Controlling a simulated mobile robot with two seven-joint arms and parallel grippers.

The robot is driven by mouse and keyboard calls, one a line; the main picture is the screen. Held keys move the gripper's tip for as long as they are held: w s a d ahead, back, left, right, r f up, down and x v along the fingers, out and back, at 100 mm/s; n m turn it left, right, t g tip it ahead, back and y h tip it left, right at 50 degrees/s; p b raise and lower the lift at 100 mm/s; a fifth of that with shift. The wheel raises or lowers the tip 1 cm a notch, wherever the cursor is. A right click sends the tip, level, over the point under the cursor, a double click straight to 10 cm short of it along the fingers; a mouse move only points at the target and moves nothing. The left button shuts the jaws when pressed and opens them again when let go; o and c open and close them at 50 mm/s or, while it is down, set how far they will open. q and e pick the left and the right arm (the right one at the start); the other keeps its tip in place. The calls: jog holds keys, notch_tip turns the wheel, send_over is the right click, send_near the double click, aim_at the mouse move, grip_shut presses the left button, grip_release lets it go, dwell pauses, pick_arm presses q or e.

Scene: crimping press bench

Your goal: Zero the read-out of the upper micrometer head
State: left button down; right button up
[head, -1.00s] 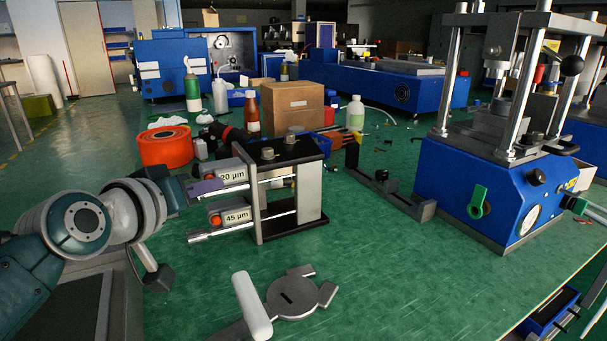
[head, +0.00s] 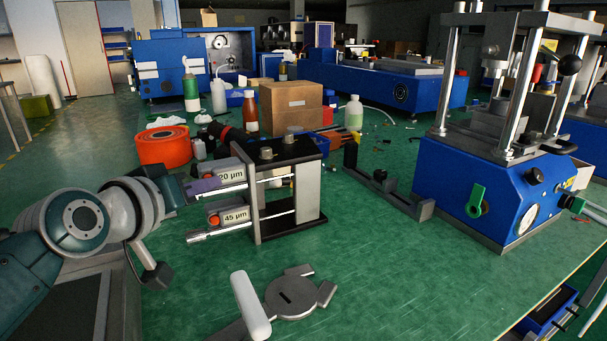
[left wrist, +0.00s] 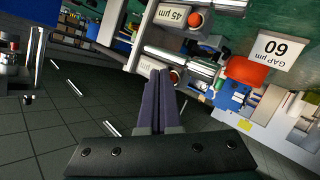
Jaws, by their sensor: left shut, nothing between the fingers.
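The upper micrometer head (head: 229,171) sticks out to the left from a black and grey gauge frame (head: 311,196), and its read-out shows 20 µm. Its orange-red button also shows in the left wrist view (left wrist: 176,77), right beside my fingertips and partly hidden by them. The lower micrometer head (head: 236,215) reads 45 µm and has a like button (head: 214,220). My left gripper (head: 205,186) is shut and empty, its purple fingers at the upper head's left end. In the left wrist view its fingertips (left wrist: 160,73) overlap the head; contact cannot be told. My right gripper is out of view.
An orange-red spool (head: 164,146) and bottles stand behind my left gripper. A cardboard box (head: 291,107) is behind the gauge frame. A blue press (head: 495,190) stands to the right. A flat grey fixture (head: 292,297) lies in front.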

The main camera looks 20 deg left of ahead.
pick_arm(q)
jog(key=shift+w+a+f, duration=0.1)
jog(key=shift+a, duration=0.1)
dwell(0.3)
jog(key=shift+d+p, duration=0.25)
jog(key=shift+p, duration=0.15)
jog(key=shift+s+d+r+p, duration=0.2)
jog(key=shift+s+d+p, duration=0.1)
jog(key=shift+s+p, duration=0.1)
jog(key=s+d+p, duration=0.2)
jog(key=s+d, duration=0.1)
jog(key=d, duration=0.1)
jog(key=shift+s+f+p, duration=0.1)
jog(key=shift+s+p, duration=0.1)
jog(key=shift+p, duration=0.2)
